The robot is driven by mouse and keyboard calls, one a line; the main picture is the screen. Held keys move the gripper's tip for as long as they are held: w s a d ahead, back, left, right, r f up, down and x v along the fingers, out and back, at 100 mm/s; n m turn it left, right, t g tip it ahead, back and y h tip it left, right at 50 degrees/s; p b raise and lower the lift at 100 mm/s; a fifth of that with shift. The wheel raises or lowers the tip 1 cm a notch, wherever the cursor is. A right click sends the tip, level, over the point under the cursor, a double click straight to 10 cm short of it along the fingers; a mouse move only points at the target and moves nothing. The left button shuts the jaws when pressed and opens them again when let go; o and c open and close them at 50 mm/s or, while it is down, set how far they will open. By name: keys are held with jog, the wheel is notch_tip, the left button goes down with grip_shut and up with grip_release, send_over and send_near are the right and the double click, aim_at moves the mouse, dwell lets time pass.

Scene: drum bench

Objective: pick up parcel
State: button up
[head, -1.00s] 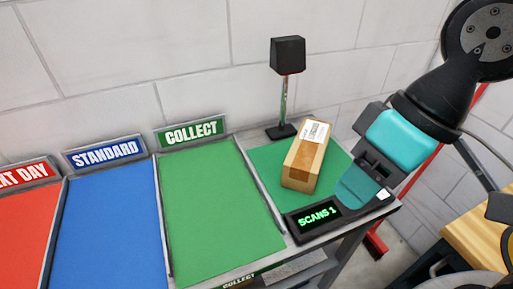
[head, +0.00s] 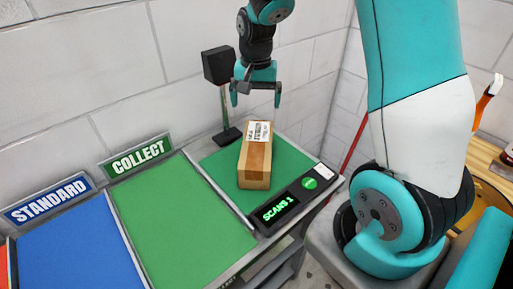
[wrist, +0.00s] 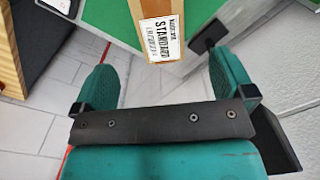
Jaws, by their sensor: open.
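The parcel (head: 256,160) is a brown cardboard box with a tape strip and a white label on top. It lies on the green scan mat (head: 213,167) at the right end of the bench. In the wrist view the parcel (wrist: 149,9) shows at the top, and its label (wrist: 160,39) reads STANDARD. My gripper (head: 255,101) is open and empty, above and behind the parcel, with its fingers pointing down. In the wrist view its two fingers (wrist: 165,80) are spread wide, with the parcel beyond them and not touching.
A black scanner on a post (head: 219,66) stands close to the left of my gripper. The display (head: 274,209) at the mat's front reads SCANS 1. Green COLLECT (head: 160,225) and blue STANDARD (head: 75,255) bays lie left. A white wall rises behind.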

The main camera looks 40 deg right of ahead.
aim_at(257, 142)
jog(key=f+p, duration=0.1)
jog(key=f, duration=0.3)
jog(key=f+p, duration=0.1)
jog(key=f, duration=0.3)
jog(key=f+p, duration=0.1)
jog(key=f, duration=0.3)
jog(key=shift+d+f, duration=0.2)
jog(key=shift+d, duration=0.2)
jog(key=shift+w+f+p, duration=0.15)
jog(key=shift+f+p, duration=1.3)
jog(key=shift+f, duration=1.2)
jog(key=shift+c, duration=0.2)
jog(key=c, duration=1.1)
jog(key=shift+r, duration=0.1)
